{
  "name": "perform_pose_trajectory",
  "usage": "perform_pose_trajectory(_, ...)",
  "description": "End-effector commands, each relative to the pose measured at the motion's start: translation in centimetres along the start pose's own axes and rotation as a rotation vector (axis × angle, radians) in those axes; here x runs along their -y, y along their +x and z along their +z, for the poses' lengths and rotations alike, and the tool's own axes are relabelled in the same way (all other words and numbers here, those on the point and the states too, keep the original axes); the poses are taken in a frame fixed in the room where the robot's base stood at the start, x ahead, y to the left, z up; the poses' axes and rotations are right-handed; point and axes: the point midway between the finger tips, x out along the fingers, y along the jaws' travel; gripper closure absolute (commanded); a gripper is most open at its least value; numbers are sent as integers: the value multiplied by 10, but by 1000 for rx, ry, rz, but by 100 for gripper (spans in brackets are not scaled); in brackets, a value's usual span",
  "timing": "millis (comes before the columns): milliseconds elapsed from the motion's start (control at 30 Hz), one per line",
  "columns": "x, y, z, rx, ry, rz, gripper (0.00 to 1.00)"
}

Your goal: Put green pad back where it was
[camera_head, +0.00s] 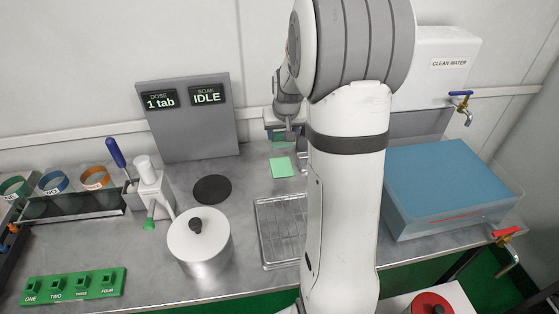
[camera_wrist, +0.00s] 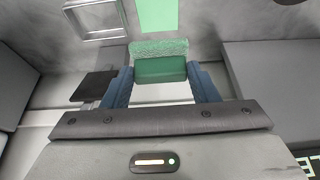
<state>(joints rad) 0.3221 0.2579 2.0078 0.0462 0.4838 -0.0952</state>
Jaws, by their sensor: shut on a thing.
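My gripper (camera_wrist: 160,72) is shut on a green pad (camera_wrist: 160,49), with one blue finger at each side of it. The pad has a lighter, rough layer and a darker green layer. In the head view my gripper (camera_head: 284,128) is at the back of the counter, partly hidden by my arm, and only a little green shows under it. A flat light green patch (camera_head: 282,167) lies on the counter just in front of my gripper. The patch also shows beyond the pad in the wrist view (camera_wrist: 157,14). I cannot tell whether the pad touches the counter.
A wire rack (camera_head: 282,232) stands in front of the patch. A black disc (camera_head: 212,189) and a lidded pot (camera_head: 200,245) are to the left. A grey display panel (camera_head: 187,125) reads "1 tab" and "IDLE". A blue-filled tank (camera_head: 448,180) is right of my arm.

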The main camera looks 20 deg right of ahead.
Motion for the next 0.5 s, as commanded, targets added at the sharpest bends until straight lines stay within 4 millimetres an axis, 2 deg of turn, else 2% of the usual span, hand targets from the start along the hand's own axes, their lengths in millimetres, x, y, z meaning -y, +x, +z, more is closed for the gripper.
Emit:
perform_pose_trajectory(233,-1,41,18,6,2,1,72)
perform_pose_trajectory(500,-4,63,28,3,8,3,72)
